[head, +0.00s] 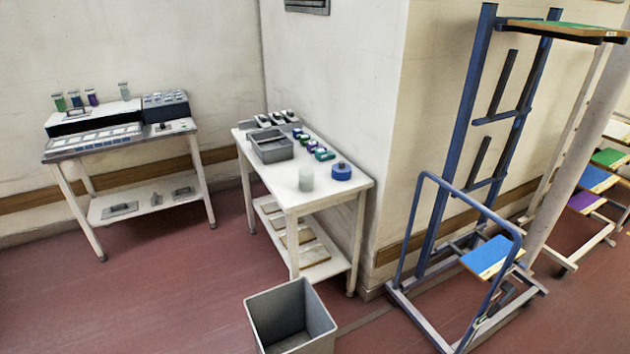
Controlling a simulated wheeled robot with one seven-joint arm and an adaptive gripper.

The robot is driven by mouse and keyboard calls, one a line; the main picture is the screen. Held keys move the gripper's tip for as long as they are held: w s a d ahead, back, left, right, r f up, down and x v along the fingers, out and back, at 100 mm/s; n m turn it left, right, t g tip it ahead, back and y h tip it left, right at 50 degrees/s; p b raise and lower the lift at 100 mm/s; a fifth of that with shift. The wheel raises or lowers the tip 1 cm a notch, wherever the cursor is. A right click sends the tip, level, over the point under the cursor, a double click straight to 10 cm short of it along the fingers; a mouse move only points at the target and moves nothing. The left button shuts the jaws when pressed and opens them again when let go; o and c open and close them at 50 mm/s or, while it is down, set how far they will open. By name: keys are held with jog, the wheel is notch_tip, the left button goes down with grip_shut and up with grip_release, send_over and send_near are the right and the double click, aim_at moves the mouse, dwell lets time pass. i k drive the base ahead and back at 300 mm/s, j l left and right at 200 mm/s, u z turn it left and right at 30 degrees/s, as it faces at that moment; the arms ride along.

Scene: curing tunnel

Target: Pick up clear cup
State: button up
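A pale, translucent cup (306,179) stands upright near the front edge of the white table (312,202) in the middle of the head view. It is to the left of a blue round object (341,171) and apart from it. My gripper does not show in this view.
The table also bears a grey bin (271,147) and several small coloured items. A grey open bin (290,318) stands on the floor in front. A blue frame rack (465,180) is at the right and another white table (125,142) at the left. Red floor is clear at left.

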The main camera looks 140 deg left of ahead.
aim_at(306, 180)
jog(key=u, duration=4.4)
jog(key=i+j+z, duration=0.15)
jog(key=z, duration=0.3)
jog(key=i+j+z, duration=0.1)
jog(key=z, duration=0.35)
jog(key=j+z, duration=0.3)
jog(key=z, duration=0.15)
jog(key=i+j+z, duration=0.2)
jog(key=j+z, duration=0.15)
jog(key=j, duration=1.05)
jog(key=j+z, duration=0.35)
jog(key=j, duration=1.8)
